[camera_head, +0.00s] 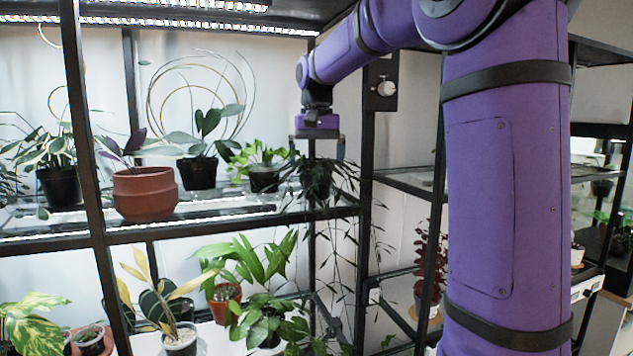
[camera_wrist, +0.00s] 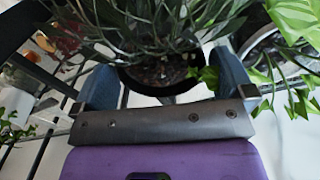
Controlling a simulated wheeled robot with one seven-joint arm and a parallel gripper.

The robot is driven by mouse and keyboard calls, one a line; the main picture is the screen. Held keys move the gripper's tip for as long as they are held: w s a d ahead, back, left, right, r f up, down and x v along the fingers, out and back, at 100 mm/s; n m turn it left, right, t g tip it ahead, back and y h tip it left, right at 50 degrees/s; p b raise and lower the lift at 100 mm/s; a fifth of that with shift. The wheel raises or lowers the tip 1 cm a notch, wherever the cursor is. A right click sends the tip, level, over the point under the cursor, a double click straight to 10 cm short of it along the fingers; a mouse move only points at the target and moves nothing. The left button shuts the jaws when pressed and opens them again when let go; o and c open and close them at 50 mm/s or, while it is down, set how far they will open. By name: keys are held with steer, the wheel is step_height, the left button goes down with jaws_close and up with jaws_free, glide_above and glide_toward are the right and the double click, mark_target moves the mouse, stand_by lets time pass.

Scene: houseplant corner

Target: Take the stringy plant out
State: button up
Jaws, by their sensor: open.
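The stringy plant (camera_head: 316,180) stands at the right end of the upper shelf, its long thin strands hanging below the shelf edge. My gripper (camera_head: 318,150) is directly above it, pointing down. In the wrist view the plant's leaves (camera_wrist: 165,25) and its dark pot (camera_wrist: 160,82) with brown soil lie between the two spread fingers of my gripper (camera_wrist: 165,85). The fingers are on either side of the pot, open. I cannot tell whether either finger touches the pot.
A bright green plant (camera_head: 258,165) stands close on the left. A terracotta pot (camera_head: 145,194) and a dark pot (camera_head: 199,172) are farther left. The shelf's black post (camera_head: 366,150) is just right. Several potted plants fill the lower shelf.

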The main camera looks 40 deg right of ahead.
mark_target(317, 170)
steer(key=shift+f, duration=1.5)
steer(key=c, duration=0.8)
steer(key=shift+o, duration=0.2)
step_height(317, 170, up, 10)
steer(key=shift+r, duration=0.1)
